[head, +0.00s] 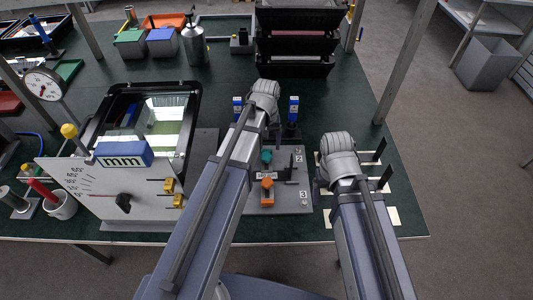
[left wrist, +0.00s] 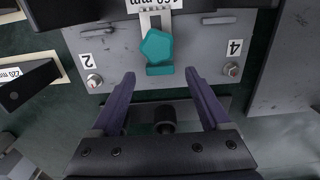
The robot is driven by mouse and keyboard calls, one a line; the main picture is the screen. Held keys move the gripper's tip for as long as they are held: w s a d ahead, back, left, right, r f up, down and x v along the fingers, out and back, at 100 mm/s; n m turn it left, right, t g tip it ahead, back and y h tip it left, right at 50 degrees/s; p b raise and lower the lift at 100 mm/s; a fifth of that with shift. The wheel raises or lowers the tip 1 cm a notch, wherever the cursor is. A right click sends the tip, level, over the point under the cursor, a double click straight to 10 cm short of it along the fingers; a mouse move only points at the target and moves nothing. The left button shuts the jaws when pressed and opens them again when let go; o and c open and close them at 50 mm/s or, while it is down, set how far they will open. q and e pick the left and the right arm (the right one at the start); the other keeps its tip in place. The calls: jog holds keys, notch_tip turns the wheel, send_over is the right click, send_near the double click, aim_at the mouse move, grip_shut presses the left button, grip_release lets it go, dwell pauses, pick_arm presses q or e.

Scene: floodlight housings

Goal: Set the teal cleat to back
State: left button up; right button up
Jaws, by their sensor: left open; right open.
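The teal cleat (head: 266,157) is a small teal knob on a grey plate (head: 290,205), above an orange cleat (head: 267,185). In the left wrist view the teal cleat (left wrist: 157,47) has a five-sided head and a flat foot, and lies just beyond and between the fingertips. My left gripper (left wrist: 160,73) is open and empty, its fingers apart and not touching the cleat. In the head view my left gripper (head: 264,97) is seen from behind, fingers hidden. My right gripper (head: 338,152) is open to the right of the plate; its fingers are hard to see.
Black brackets (head: 384,178) on white cards are near the right table edge. A black rack (head: 298,40) is at the back. Bolts (left wrist: 94,80) flank the cleat on the plate.

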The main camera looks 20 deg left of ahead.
pick_arm(q)
notch_tip(320, 180, down, 2)
jog(key=shift+f+b, duration=0.2)
jog(key=shift+b, duration=0.55)
pick_arm(e)
notch_tip(320, 180, down, 2)
jog(key=shift+f, duration=0.25)
pick_arm(q)
grip_shut()
dwell(0.5)
